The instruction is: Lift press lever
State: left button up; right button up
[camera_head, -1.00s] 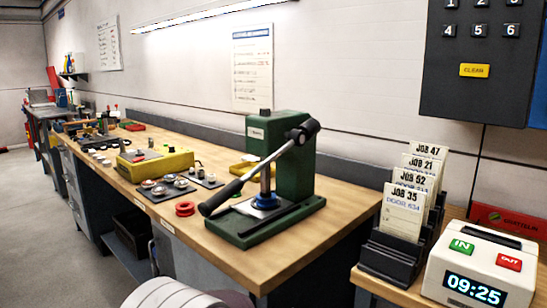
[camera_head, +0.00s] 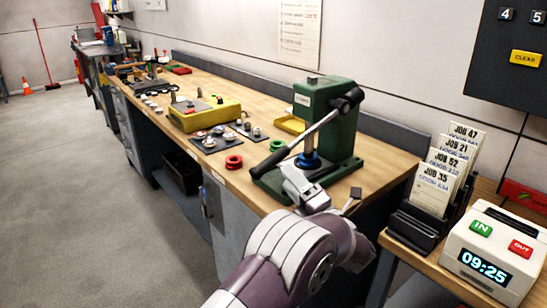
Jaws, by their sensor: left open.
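The green arbor press (camera_head: 338,128) stands on the wooden bench near its front right corner. Its lever (camera_head: 308,132) runs from a dark hub at the upper right down to the left. The black grip (camera_head: 270,163) at its end hangs low, close to the base. A blue part (camera_head: 308,160) sits under the ram. My left gripper (camera_head: 318,190) is open at the front of the press, in front of the base and right of the grip. It appears apart from the lever and hides part of the base. My right gripper is not in view.
On the right stand a job card rack (camera_head: 412,226) and a time clock (camera_head: 490,250).

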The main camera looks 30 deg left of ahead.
aim_at(273, 160)
pick_arm(q)
jog(key=p+x, duration=0.1)
jog(key=x, duration=0.6)
jog(key=shift+w+a+r, duration=0.15)
jog(key=shift+a, duration=0.2)
grip_shut()
